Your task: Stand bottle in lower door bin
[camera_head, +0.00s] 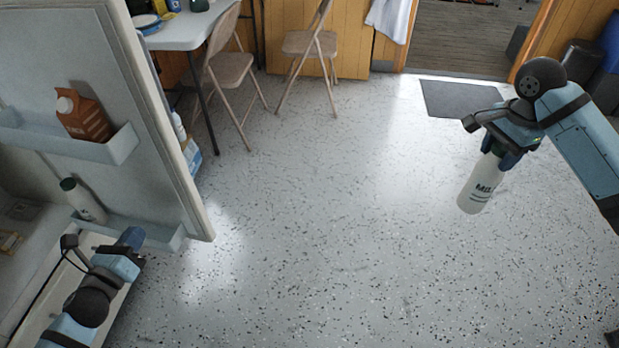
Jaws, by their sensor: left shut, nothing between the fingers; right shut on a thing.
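A white bottle with dark lettering (481,184) hangs nearly upright, slightly tilted, in my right gripper (500,154) over open floor at the right. My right gripper is shut on the bottle's top, hiding its cap. The lower door bin (163,235) is on the inside of the open fridge door at the left; another white bottle with a dark green cap (84,201) leans in it. My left gripper (131,238) is shut and empty, in front of the lower bin, and hides part of it.
The upper door bin (105,148) holds a brown carton (84,116). The fridge door's edge (170,130) stands out into the room. Folding chairs (230,68) and a white table (190,28) are at the back. The floor between the door and my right arm is clear.

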